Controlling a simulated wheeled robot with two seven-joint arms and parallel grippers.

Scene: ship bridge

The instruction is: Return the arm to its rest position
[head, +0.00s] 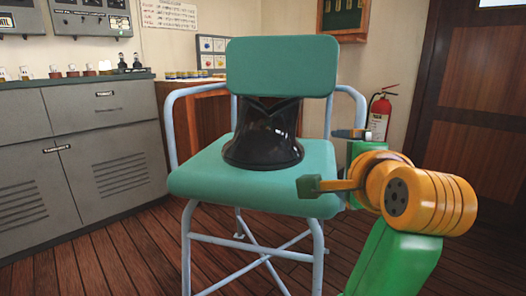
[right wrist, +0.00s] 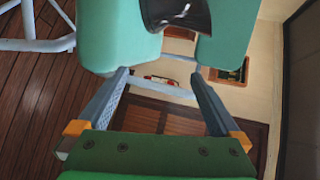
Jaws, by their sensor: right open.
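My right arm, green and orange, reaches in from the lower right in the head view. My right gripper (head: 329,160) is at the right edge of the chair seat, with its fingers apart and nothing between them. The right wrist view also shows the gripper (right wrist: 160,76) open and empty, with its two grey fingers spread. The teal chair (head: 215,186) with pale blue tube legs stands in front of me. A glossy black flared object (head: 262,142) stands upright on its seat, and part of it shows in the right wrist view (right wrist: 180,14). My left gripper is not in view.
A grey cabinet (head: 85,145) with small jars on top lines the left wall. A wooden desk (head: 195,122) is behind the chair. A red fire extinguisher (head: 379,115) is by the wall, near a dark wooden door (head: 470,120). Open plank floor (head: 110,258) shows at lower left.

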